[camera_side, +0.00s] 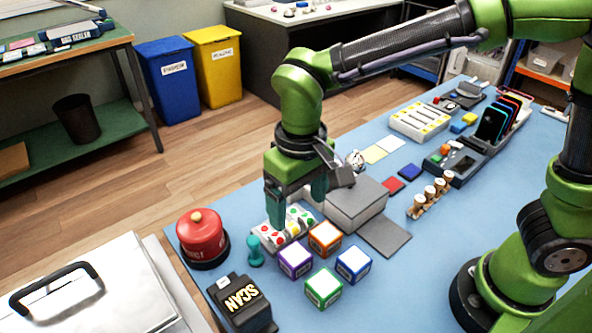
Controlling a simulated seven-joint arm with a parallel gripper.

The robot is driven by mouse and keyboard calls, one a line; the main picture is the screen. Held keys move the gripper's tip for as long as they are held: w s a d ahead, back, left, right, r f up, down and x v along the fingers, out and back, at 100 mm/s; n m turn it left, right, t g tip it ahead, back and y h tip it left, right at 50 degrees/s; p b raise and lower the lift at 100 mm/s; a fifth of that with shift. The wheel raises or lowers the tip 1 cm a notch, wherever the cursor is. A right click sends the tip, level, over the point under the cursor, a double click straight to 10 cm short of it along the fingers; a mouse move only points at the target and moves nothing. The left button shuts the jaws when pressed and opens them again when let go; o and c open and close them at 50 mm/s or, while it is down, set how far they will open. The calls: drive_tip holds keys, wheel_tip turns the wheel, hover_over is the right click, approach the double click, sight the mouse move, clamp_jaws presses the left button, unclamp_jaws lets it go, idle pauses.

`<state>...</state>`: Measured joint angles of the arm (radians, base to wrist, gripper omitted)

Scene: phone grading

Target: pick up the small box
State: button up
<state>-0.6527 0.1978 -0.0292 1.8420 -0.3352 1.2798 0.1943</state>
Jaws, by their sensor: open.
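Several small boxes with white tops stand together on the blue table: a purple box (296,259), an orange box (325,238), a blue box (353,264) and a green box (323,288). Which one the task means cannot be told. My gripper (297,208) points down behind and slightly left of the orange box. Its two teal fingers are apart. It appears to be over a white tray with red, yellow and green dots (268,236), which it partly hides. No small box is visible between the fingers.
A grey block (354,204) stands just right of my gripper. Phones (492,122) stand in a rack at the back right.

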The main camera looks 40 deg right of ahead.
hover_over(295, 254)
drive_tip(key=shift+m, duration=0.4)
drive_tip(key=f, duration=0.9)
drive_tip(key=shift+s+d+f, duration=0.15)
drive_tip(key=shift+s+f, duration=0.05)
drive_tip(key=shift+f, duration=0.15)
drive_tip(key=shift+w+f, duration=0.2)
drive_tip(key=shift+f, duration=2.95)
drive_tip(key=c, duration=1.1)
drive_tip(key=r, duration=0.9)
drive_tip(key=shift+s+a+r, duration=0.1)
drive_tip(key=shift+a, duration=0.2)
drive_tip(key=shift+s+a+f, duration=0.75)
drive_tip(key=shift+s+a, duration=0.25)
drive_tip(key=shift+s, duration=0.1)
drive_tip(key=shift+s+a+f, duration=0.75)
drive_tip(key=shift+s+a, duration=0.25)
drive_tip(key=shift+s, duration=0.05)
